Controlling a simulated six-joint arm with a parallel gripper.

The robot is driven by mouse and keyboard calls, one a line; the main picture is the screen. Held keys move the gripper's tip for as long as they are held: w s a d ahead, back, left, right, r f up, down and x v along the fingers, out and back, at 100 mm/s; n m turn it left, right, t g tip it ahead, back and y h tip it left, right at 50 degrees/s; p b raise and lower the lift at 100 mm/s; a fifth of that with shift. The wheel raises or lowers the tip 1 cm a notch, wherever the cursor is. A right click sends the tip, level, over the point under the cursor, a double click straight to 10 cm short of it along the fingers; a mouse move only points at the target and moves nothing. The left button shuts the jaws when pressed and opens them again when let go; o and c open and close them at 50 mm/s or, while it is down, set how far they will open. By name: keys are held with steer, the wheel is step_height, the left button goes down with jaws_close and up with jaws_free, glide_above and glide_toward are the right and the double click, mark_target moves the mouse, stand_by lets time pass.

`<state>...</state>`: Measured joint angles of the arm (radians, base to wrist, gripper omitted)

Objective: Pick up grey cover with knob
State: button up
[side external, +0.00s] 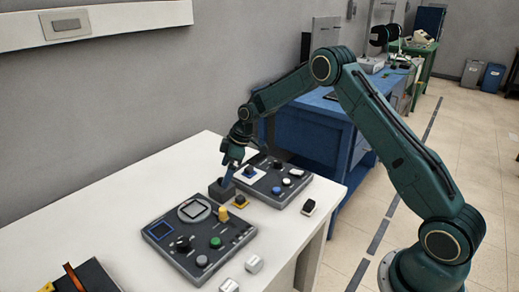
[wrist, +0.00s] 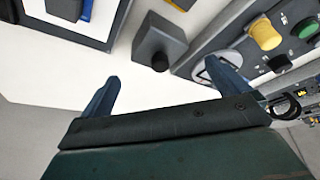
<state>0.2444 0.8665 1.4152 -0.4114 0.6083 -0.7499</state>
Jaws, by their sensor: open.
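The grey cover, a dark grey block (side external: 217,190), stands on the white table between two control panels in the side view. In the wrist view the cover (wrist: 156,38) shows near the top middle, with its dark round knob facing my gripper. My gripper (side external: 229,172) is low over the table, right by the cover. In the wrist view its two blue fingers (wrist: 161,72) are apart, with nothing held between them. The side view does not show clearly whether a finger touches the cover.
A control panel (side external: 160,262) with a yellow knob and coloured buttons lies in front. Another panel (side external: 294,197) lies behind. A small yellow-based part (side external: 240,202) sits close to the cover. Small white blocks (side external: 254,264) lie near the table's front edge. The table's left part (side external: 110,205) is clear.

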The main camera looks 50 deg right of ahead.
mark_target(222, 179)
steer(key=shift+x, duration=2.6)
steer(key=c, duration=0.9)
